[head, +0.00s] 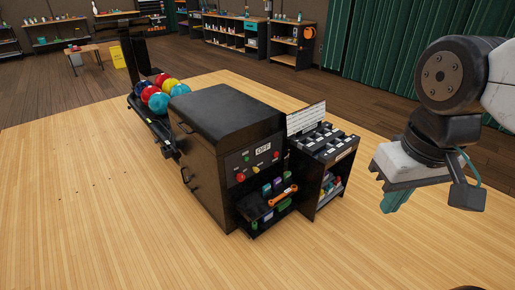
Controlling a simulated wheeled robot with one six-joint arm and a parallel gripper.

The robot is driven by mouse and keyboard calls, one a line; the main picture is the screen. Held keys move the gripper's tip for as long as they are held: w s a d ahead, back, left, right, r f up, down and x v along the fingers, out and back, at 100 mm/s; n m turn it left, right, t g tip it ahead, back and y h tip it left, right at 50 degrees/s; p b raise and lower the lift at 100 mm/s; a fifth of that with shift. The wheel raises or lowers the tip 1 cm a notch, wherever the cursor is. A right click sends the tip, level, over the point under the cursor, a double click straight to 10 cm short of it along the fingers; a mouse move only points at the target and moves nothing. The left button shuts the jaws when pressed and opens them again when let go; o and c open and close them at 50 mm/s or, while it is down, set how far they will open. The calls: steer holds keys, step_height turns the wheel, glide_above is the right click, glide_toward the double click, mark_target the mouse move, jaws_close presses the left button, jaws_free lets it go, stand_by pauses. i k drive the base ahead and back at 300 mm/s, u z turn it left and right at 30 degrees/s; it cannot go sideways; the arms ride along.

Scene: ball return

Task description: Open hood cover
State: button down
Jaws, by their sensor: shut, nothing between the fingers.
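The hood cover (222,103) is the dark top of the black ball return machine (207,163) in the middle of the head view. It lies closed on the machine body. The front panel below it has coloured buttons and a label reading OFF. Handles show on the machine's left side. My gripper (393,203) is at the right of the view, apart from the machine, and points down. Its teal fingers are together with nothing seen between them.
Several coloured balls (160,93) sit on the rack behind the machine. A black tool cart (325,160) with compartments stands against the machine's right side. An open shelf (262,212) with tools is at the front. Wooden floor is clear at left and front.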

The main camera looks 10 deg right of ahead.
mark_target(222, 117)
steer(key=u, duration=0.35)
steer(key=i, duration=0.6)
steer(key=u, duration=0.65)
steer(key=i, duration=1.7)
steer(key=z, duration=0.55)
